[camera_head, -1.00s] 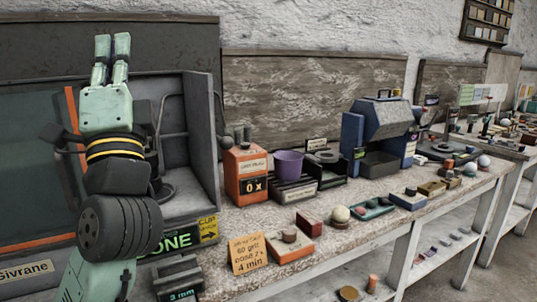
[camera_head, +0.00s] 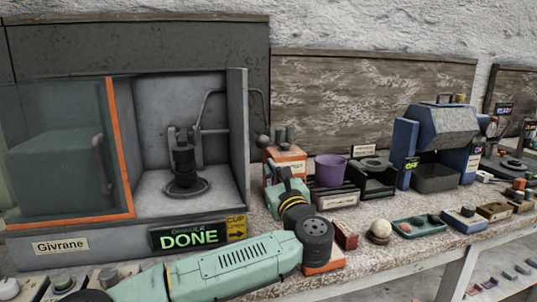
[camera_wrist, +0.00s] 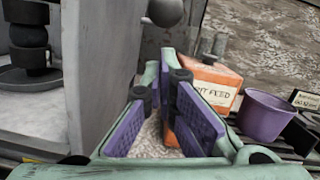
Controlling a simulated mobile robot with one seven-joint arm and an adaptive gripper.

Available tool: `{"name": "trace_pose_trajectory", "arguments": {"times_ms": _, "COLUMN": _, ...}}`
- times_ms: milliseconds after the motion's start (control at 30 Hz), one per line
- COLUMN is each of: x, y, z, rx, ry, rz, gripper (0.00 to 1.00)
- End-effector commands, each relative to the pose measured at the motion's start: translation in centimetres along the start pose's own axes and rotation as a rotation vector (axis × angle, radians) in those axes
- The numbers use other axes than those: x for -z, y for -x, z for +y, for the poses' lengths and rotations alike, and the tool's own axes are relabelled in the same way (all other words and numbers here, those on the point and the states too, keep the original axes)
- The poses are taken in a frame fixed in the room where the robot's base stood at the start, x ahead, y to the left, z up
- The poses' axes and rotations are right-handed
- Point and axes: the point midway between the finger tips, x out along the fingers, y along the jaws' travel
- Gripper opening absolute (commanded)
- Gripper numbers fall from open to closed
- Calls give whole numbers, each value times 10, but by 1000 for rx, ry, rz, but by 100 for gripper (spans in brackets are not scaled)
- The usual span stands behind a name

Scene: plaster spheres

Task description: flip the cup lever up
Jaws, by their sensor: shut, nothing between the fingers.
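A bent metal lever with a dark ball knob (camera_head: 263,141) sticks out past the right wall of the grey cabinet (camera_head: 238,135); the knob also shows at the top of the wrist view (camera_wrist: 166,12). I cannot tell for sure that this is the cup lever. A purple cup (camera_head: 330,168) stands on a dark stand to the right, also in the wrist view (camera_wrist: 264,115). My gripper (camera_head: 270,166) is shut and empty, in front of the orange box, below and apart from the knob. Its purple-padded fingers show in the wrist view (camera_wrist: 163,100).
The orange grit feed box (camera_wrist: 205,80) stands just beyond my fingers. Inside the open cabinet is a dark stack (camera_head: 184,165) on a round base; a green display (camera_head: 188,238) reads DONE. A blue machine (camera_head: 442,135) and several small blocks line the bench to the right.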

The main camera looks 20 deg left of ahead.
Motion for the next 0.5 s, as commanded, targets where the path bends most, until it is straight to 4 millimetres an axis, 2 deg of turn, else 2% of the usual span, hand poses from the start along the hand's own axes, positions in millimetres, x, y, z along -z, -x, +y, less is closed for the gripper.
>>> {"name": "trace_pose_trajectory", "arguments": {"times_ms": 267, "x": -1, "y": -4, "z": -1, "rx": 1, "ry": 3, "rz": 0, "gripper": 0}}
{"name": "trace_pose_trajectory", "arguments": {"times_ms": 367, "x": -2, "y": -16, "z": -1, "rx": 1, "ry": 2, "rz": 1, "gripper": 0}}
{"name": "trace_pose_trajectory", "arguments": {"times_ms": 500, "x": -4, "y": -41, "z": -2, "rx": 1, "ry": 3, "rz": 0, "gripper": 0}}
